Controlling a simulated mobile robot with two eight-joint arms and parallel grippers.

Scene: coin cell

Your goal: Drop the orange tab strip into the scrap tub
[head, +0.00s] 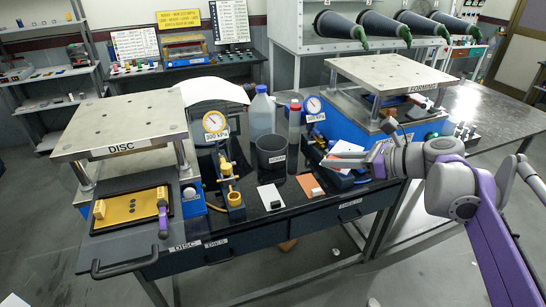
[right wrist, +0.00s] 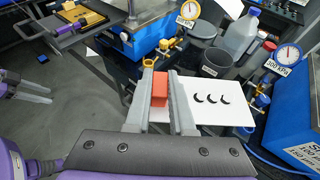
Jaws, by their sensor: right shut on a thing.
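My right gripper (head: 370,160) is shut on the orange tab strip (head: 346,148). In the right wrist view, the fingers (right wrist: 160,78) close on its orange-red block (right wrist: 159,90). A white sheet with three black crescent marks (right wrist: 212,101) extends to the right from the block. The strip is held above the bench, to the right of the scrap tub in the head view. The scrap tub (head: 271,155) is a dark grey open cup with a white label, standing on the bench. It also shows in the right wrist view (right wrist: 216,63).
A white sheet with a black block (head: 270,197) and an orange sheet with a white block (head: 310,187) lie before the tub. A bottle (head: 262,115), pressure gauges (head: 214,122) and a yellow fitting (head: 234,198) stand nearby. Presses flank both sides.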

